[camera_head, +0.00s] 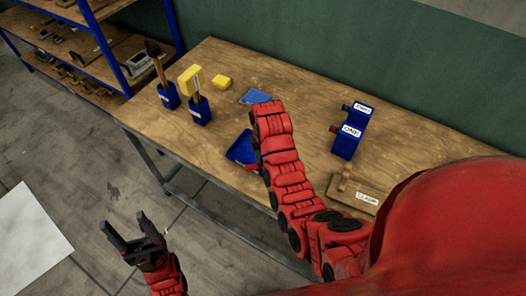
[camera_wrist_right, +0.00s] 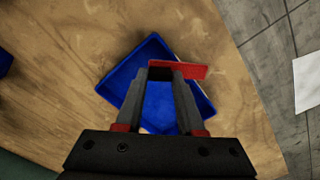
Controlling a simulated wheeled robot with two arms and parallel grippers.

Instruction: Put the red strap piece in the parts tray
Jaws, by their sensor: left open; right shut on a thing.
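The red strap piece (camera_wrist_right: 190,70) is a flat red bar in the right wrist view. My right gripper (camera_wrist_right: 162,72) is shut on it, with the bar sticking out to the right of the fingertips. The blue parts tray (camera_wrist_right: 121,75) lies below the fingers, and the strap overlaps its rim in the picture. I cannot tell whether they touch. In the head view the tray (camera_head: 240,149) sits near the table's front edge, partly behind my right arm, which hides that gripper. My left gripper (camera_head: 142,240) is open and empty, over the floor in front of the table.
A shelf rack (camera_head: 100,40) stands behind left.

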